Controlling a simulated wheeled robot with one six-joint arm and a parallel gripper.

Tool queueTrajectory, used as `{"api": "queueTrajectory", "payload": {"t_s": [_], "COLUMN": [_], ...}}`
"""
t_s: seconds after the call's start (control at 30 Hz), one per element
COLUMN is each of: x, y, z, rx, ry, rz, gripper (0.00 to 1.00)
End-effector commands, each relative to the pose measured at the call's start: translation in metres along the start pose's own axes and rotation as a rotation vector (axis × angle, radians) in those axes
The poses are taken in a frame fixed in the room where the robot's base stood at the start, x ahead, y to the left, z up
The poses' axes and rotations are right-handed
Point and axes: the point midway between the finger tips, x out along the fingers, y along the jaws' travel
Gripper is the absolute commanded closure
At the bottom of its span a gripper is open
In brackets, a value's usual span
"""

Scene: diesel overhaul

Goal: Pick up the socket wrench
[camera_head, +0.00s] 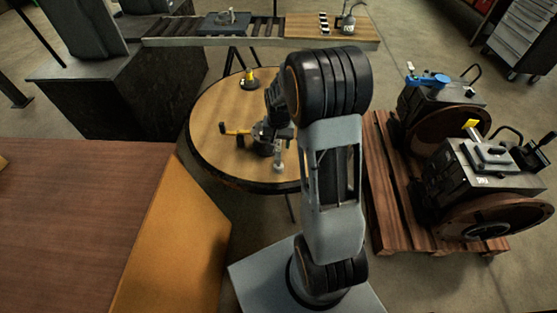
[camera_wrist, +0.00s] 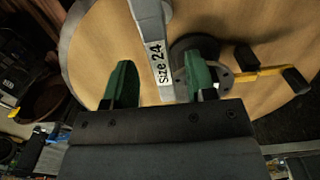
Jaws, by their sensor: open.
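My gripper is open, with a gap visible on both sides of the bar. The right fingertip overlaps a dark round part with a yellow handle (camera_wrist: 258,74). In the head view, my gripper is low over the round wooden table (camera_head: 218,108), largely hidden by my arm; a small grey piece (camera_head: 278,157) shows there.
The yellow handle (camera_head: 236,130) shows left of my gripper. A small yellow-topped object (camera_head: 249,80) stands farther back on the table. A pallet (camera_head: 386,190) with engine parts stands right. A brown table (camera_head: 80,210) is at left, and a roller conveyor (camera_head: 190,28) behind.

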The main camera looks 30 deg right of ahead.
Motion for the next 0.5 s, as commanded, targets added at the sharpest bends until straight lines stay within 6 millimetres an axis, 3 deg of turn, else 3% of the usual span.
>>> {"api": "queueTrajectory", "payload": {"t_s": [0.5], "x": [0.051], "y": [-0.001], "z": [0.0], "rx": [-0.003], "ry": [-0.001], "rz": [0.0], "gripper": [0.49]}}
